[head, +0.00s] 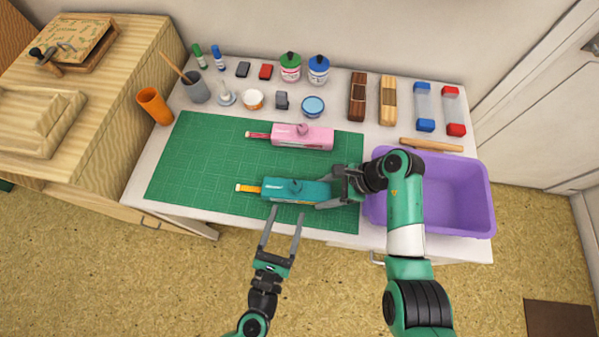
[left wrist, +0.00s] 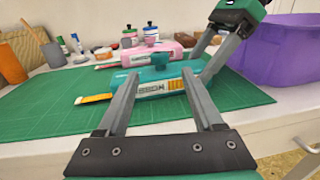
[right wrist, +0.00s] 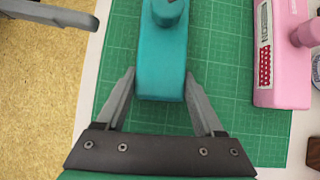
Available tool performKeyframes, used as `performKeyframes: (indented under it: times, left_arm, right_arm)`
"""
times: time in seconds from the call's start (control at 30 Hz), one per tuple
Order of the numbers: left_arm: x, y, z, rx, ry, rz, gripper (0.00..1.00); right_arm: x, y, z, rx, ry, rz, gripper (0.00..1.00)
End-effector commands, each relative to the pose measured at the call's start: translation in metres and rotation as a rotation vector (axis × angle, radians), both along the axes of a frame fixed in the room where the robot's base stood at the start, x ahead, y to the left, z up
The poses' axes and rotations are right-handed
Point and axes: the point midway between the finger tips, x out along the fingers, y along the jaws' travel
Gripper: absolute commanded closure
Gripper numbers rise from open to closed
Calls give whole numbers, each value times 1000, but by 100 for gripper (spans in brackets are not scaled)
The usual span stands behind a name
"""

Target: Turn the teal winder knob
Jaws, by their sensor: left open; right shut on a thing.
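The teal winder (head: 312,190) lies on the green mat, with an orange-yellow strip (head: 247,188) sticking out of its left end. Its teal knob (head: 296,185) stands on top and also shows in the left wrist view (left wrist: 160,60). My right gripper (head: 325,194) is shut on the right end of the winder body; in the right wrist view its fingers (right wrist: 160,78) flank the teal body. My left gripper (head: 285,213) is open and empty on the front side of the winder. In the left wrist view the knob appears between its fingers (left wrist: 160,76), apart from them.
A pink winder (head: 317,138) with a red strip lies behind the teal one. A purple bin (head: 460,200) stands at the right, beneath my right arm. Bottles, pads and wooden blocks line the back of the table. The left part of the green mat (head: 195,165) is clear.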

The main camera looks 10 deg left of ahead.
Motion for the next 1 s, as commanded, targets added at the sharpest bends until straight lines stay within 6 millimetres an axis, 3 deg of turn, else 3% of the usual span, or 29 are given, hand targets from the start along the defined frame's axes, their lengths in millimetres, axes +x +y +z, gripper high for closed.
performKeyframes:
  times: [0.13,0.27,0.7,1.0]
  left_arm:
    - [2,0,-1,-12,4,4,32]
    - [16,-1,0,-11,2,6,32]
    - [107,-11,1,-7,-1,4,32]
    - [120,-13,1,-7,0,2,32]
  right_arm:
    - [0,0,-1,0,1,-1,79]
    - [0,0,-1,0,1,-1,79]
    - [0,0,-1,-1,1,-1,79]
    - [0,0,-1,-1,1,-1,79]
